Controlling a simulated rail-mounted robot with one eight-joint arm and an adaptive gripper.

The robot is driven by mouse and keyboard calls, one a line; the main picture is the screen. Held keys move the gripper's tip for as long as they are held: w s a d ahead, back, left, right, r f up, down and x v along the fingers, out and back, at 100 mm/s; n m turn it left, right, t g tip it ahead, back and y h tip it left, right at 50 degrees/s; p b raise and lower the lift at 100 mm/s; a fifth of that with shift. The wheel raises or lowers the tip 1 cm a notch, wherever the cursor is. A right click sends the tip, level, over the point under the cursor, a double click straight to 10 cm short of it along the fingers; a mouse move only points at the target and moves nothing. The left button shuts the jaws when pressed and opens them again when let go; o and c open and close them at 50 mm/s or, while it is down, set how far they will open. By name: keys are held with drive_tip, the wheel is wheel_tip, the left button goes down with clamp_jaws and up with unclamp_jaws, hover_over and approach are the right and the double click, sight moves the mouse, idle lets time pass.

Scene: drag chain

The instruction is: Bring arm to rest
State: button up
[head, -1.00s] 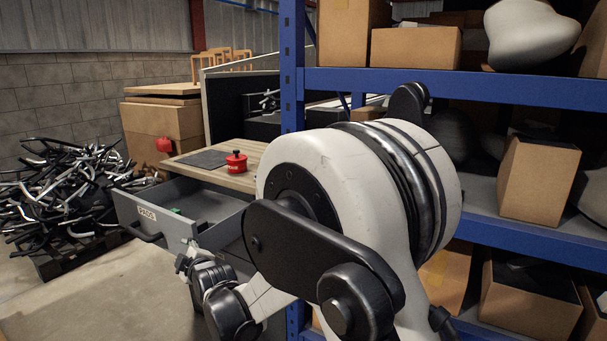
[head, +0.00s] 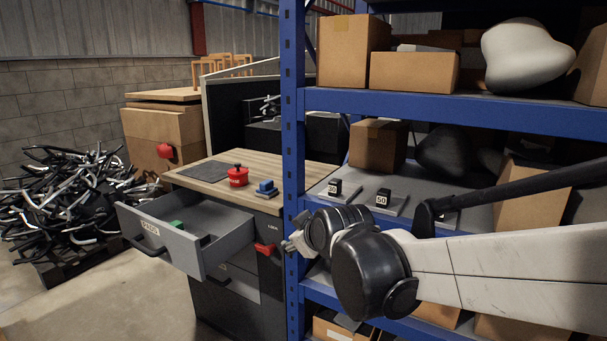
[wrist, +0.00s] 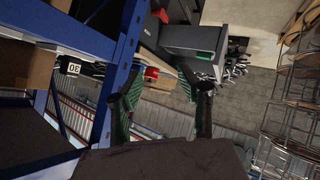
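My arm (head: 500,272) reaches in from the right edge in the head view, across the front of the blue shelving. My gripper (head: 292,244) is at its left end, small and partly hidden by the wrist, in front of the blue post. In the wrist view my gripper (wrist: 158,92) shows two dark fingers with green pads, spread apart with nothing between them.
The blue shelving (head: 450,103) with boxes stands close behind my arm. Left of it, the grey drawer (head: 188,243) is pulled out of a bench. A red pot (head: 238,177) and a blue block (head: 266,187) sit on the bench top. Floor at the lower left is clear.

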drive_tip(key=s+d+m+g+h+p, duration=0.3)
drive_tip(key=s+d+m, duration=0.6)
drive_tip(key=s+d, duration=1.2)
drive_tip(key=s+h+p, duration=0.1)
drive_tip(key=s+p, duration=0.1)
drive_tip(key=s, duration=0.2)
drive_tip(key=shift+s+d+r+m, duration=0.15)
drive_tip(key=shift+s+r+m, duration=0.1)
drive_tip(key=shift+m, duration=0.15)
